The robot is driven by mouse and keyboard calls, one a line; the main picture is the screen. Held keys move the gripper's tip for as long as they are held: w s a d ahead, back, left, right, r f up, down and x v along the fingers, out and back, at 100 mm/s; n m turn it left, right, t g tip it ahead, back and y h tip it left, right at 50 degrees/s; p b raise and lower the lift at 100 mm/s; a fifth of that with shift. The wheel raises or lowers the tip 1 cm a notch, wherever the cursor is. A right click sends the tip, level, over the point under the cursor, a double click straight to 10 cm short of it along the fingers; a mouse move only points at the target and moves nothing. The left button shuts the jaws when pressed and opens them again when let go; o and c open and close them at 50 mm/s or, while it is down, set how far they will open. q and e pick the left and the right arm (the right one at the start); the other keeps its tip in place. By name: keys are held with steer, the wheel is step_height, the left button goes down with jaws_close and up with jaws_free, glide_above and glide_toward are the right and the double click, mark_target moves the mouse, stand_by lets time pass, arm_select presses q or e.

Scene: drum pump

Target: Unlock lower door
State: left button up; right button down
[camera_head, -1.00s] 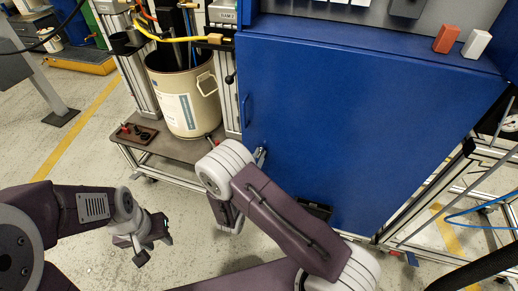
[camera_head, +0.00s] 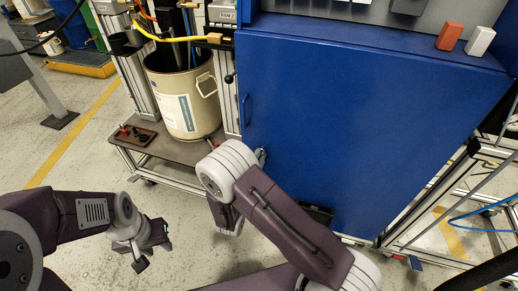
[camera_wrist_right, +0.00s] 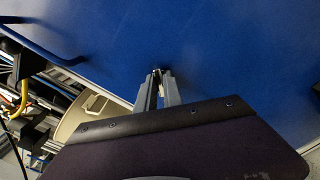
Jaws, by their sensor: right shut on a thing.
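The lower door (camera_head: 340,120) is the large blue panel of the cabinet; it stands closed. It fills much of the right wrist view (camera_wrist_right: 230,50). My right gripper (camera_wrist_right: 158,76) is shut, its fingertips against the door face around a small pale metal piece (camera_wrist_right: 157,71), seemingly the lock or its key; the fingers hide most of it. In the head view my right arm hides most of this gripper, and a little metal shows at the door's left edge (camera_head: 261,156). My left gripper (camera_head: 152,254) is open and empty above the floor, away from the door.
A blue handle (camera_head: 246,110) is on the door's left side. A beige drum (camera_head: 185,100) stands left of the cabinet on a brown platform (camera_head: 175,150). An orange block (camera_head: 449,36) and a white block (camera_head: 480,41) sit on the ledge above. Floor at lower left is clear.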

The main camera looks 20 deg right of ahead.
steer(key=shift+m+b, duration=1.05)
steer(key=shift+m, duration=0.75)
steer(key=m+b, duration=0.3)
steer(key=m, duration=0.1)
steer(key=shift+b, duration=0.35)
